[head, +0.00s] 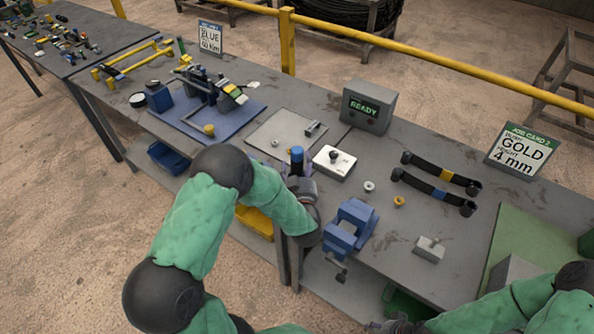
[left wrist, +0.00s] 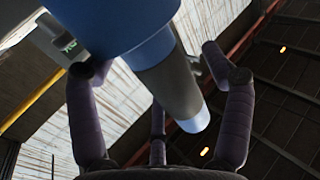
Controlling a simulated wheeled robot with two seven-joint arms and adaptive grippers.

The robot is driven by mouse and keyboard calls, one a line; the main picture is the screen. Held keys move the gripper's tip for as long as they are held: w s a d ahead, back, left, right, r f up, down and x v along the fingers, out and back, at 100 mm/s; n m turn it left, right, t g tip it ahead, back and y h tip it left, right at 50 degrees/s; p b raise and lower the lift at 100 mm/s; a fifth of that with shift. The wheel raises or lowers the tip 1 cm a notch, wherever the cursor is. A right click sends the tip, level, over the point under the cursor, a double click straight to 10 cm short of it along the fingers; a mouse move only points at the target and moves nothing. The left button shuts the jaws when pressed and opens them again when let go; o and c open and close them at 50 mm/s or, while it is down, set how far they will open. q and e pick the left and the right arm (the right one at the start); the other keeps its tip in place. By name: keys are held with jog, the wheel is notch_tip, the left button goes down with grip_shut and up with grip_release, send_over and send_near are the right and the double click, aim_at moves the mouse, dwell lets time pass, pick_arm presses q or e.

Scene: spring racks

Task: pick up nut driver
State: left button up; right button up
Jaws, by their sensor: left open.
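A tool with a blue end, which I take for the nut driver (head: 297,157), stands upright at the table's front edge, just at my left gripper (head: 298,180). In the left wrist view a large blue body with a grey shaft (left wrist: 172,88) and light blue tip slants across between the spread fingers of my left gripper (left wrist: 160,75). The fingers are apart and do not visibly close on it. Its lower part is hidden by the gripper in the head view. Part of my right gripper (head: 400,326) shows at the bottom edge; its jaws are unclear.
A blue vise (head: 350,226) stands right of my left gripper. Behind are a white block with a knob (head: 334,162), a READY box (head: 368,106) and two black straps (head: 440,170). A blue mat (head: 190,112) holds a fixture. A GOLD 4 mm card (head: 520,150) stands far right.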

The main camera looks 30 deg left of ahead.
pick_arm(q)
jog(key=c, duration=1.5)
jog(key=shift+r, duration=0.15)
jog(key=shift+c, duration=0.2)
